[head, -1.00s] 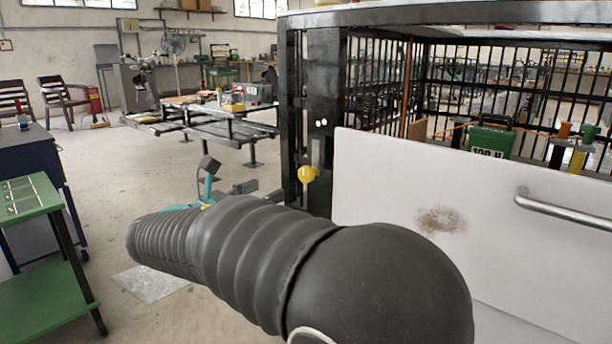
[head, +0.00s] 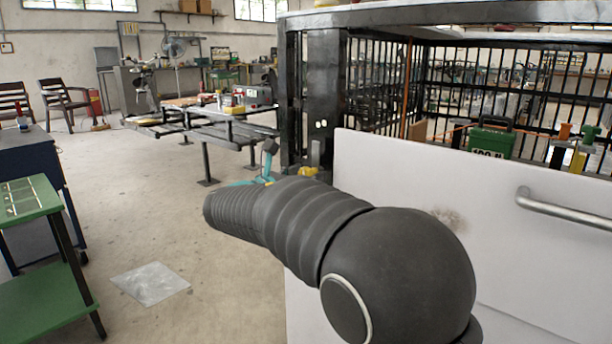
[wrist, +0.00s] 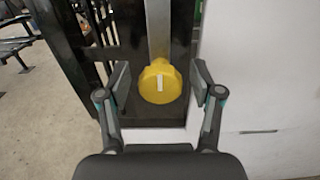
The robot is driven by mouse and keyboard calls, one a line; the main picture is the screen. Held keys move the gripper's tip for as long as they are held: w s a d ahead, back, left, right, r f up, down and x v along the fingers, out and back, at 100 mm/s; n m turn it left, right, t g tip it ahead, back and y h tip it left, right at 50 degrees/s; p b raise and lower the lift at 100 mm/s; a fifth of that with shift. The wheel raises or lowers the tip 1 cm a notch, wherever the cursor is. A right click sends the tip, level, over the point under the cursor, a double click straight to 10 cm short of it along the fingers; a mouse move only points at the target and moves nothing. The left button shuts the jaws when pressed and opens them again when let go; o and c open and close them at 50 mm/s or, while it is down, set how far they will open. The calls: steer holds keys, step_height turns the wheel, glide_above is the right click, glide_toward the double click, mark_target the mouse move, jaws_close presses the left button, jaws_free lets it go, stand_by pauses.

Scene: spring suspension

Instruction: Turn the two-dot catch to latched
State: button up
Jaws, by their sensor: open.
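The two-dot catch has a round yellow knob (wrist: 160,82) with a white mark on its face. A grey bar (wrist: 158,30) runs straight up from the knob, along the dark post. In the head view the knob (head: 308,171) is partly hidden behind my arm, below two white dots (head: 321,123) on the post. My gripper (wrist: 159,78) is open, with one finger on each side of the knob. Gaps show between both fingers and the knob in the wrist view. In the head view only part of my gripper (head: 268,165) shows.
A white panel (head: 390,180) with a metal handle (head: 565,208) stands right of the catch; its edge (wrist: 210,60) is close to my right finger. The dark barred cage (head: 318,80) rises behind. A green table (head: 30,200) stands at left, with open floor between.

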jaws_close()
